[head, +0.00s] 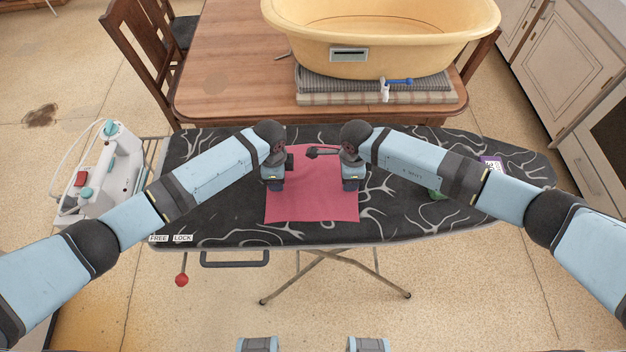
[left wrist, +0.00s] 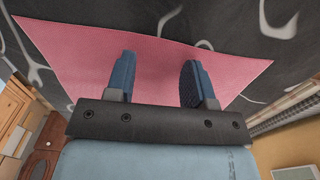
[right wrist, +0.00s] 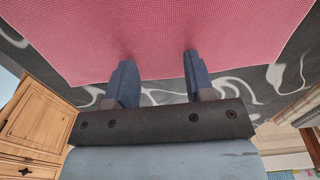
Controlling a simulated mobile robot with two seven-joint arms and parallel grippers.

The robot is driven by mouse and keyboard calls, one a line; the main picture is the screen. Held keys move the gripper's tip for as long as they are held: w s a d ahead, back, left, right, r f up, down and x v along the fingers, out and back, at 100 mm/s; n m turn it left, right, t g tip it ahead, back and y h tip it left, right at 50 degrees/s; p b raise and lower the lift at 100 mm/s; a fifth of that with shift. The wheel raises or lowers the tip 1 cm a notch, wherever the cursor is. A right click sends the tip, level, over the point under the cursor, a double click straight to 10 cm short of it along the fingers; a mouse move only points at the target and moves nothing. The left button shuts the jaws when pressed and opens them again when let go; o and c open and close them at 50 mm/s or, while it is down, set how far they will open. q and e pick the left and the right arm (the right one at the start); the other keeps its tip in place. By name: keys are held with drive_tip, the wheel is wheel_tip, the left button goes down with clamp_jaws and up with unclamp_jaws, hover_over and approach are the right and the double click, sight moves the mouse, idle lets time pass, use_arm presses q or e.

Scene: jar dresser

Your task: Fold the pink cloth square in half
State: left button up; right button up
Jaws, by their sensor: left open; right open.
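The pink cloth (head: 312,205) lies flat and spread out on the black patterned ironing board, with its near edge close to the board's front edge. My left gripper (head: 274,183) is over the cloth's left part. In the left wrist view its fingers (left wrist: 158,82) are apart over the pink cloth (left wrist: 95,50), with nothing between them but cloth below. My right gripper (head: 350,184) is over the cloth's right part. In the right wrist view its fingers (right wrist: 158,82) are apart near an edge of the cloth (right wrist: 160,40). The cloth's far part is partly hidden by my arms.
The ironing board (head: 205,215) has free room on both sides of the cloth. A white steam iron (head: 103,165) stands at the left end. A yellow tub (head: 380,35) stands on the wooden table (head: 225,80) behind.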

use_arm(q)
drive_tip(key=shift+f, duration=0.1)
clamp_jaws()
use_arm(e)
drive_tip(key=shift+f, duration=0.1)
clamp_jaws()
